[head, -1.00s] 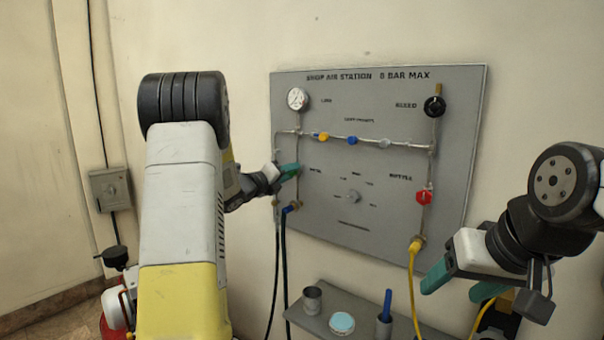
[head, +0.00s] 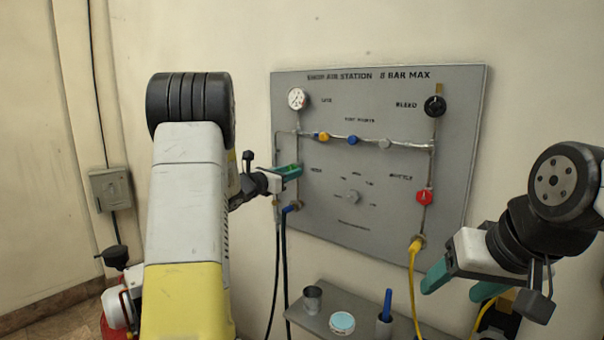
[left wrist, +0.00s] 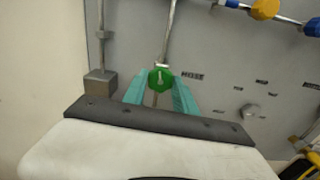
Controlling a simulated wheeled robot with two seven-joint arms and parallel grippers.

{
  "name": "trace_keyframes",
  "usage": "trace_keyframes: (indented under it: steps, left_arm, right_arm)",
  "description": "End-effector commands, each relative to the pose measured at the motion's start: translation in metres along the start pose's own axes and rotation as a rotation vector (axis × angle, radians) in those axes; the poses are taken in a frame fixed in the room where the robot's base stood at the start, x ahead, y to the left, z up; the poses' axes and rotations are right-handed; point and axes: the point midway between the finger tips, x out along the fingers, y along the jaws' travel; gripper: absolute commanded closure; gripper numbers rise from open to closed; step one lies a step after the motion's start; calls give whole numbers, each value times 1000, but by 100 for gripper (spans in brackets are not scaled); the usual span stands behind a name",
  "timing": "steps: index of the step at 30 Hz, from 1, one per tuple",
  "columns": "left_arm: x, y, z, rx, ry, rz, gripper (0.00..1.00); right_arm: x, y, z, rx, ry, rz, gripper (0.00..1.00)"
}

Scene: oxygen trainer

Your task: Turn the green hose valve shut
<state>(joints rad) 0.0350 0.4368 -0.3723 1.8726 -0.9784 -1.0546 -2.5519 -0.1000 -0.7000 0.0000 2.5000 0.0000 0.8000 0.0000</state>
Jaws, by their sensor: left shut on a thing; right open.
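The green hose valve (left wrist: 161,78) shows in the left wrist view between the two teal fingers of my left gripper (left wrist: 160,92), beside the HOSE label. In the head view my left gripper (head: 288,171) is at the left side of the panel, shut on the valve, whose knob is mostly hidden by the fingers there. The valve has a pale pointer mark that stands roughly upright in the wrist view. My right gripper (head: 456,285) is open and empty, low at the right, in front of the panel's lower right corner.
The grey air panel (head: 335,215) carries a gauge (head: 297,98), a black bleed knob (head: 434,106), a red bottle valve (head: 424,197) and small coloured knobs on a pipe. A shelf (head: 318,325) below holds a metal cup (head: 312,299) and a blue pen-like item. Hoses hang down.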

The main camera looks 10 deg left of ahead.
Motion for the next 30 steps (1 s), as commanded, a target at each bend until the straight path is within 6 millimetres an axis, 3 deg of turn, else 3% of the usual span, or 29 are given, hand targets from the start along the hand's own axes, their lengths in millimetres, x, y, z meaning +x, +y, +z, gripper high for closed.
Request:
trace_keyframes:
  steps: [12,29,30]
  left_arm:
    - [0,0,-3,196,6,-1,100]
    - [0,0,-3,226,7,-1,100]
    - [-1,0,-3,226,7,-1,63]
  right_arm:
    - [0,0,0,0,0,0,36]
    - [0,0,0,0,0,0,36]
    - [0,0,0,0,0,0,36]
